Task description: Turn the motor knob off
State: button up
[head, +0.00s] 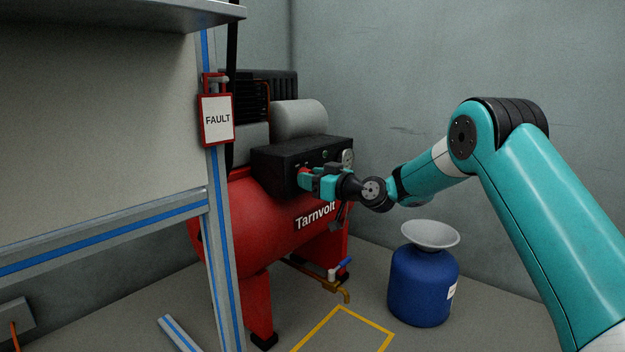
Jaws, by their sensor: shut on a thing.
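The red compressor (262,218) marked "Tarnvolt" stands on the floor in the corner. A dark control box (285,160) sits on top of its tank. My gripper (306,178) is at the front face of this box, its jaws shut on a red part, which looks like the motor knob (304,171). Only a little of the knob shows between the fingers. Which way the knob is turned cannot be seen. A round gauge (347,157) is on the box to the right of my gripper.
A frame post (222,240) and panel stand at the left, with a red "FAULT" tag (217,119) hanging there. A blue drum (421,287) with a pale funnel (430,234) stands below my arm. A drain valve (340,269) is under the tank.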

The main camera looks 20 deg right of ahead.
jog(key=o, duration=0.9)
jog(key=p+v, duration=0.4)
jog(key=v, duration=1.3)
jog(key=shift+s+d, duration=0.1)
jog(key=shift+s, duration=0.05)
jog(key=s+a+r+n+g+p, duration=0.3)
jog(key=s+a+r+g+p, duration=0.9)
jog(key=s+a, duration=0.45)
jog(key=s+d+r+m+g+h+p, duration=0.1)
jog(key=s+r+m+h+p, duration=0.2)
jog(key=s, duration=0.7)
jog(key=s+d+r+g+h+p, duration=0.1)
jog(key=s+r+g+h+p, duration=0.25)
jog(key=s, duration=0.55)
jog(key=shift+t, duration=0.95)
notch_tip(320, 180, up, 39)
jog(key=p, duration=3.6)
jog(key=shift+w+a+f+p, duration=0.1)
jog(key=shift+w+f+p, duration=0.1)
jog(key=shift+p, duration=0.15)
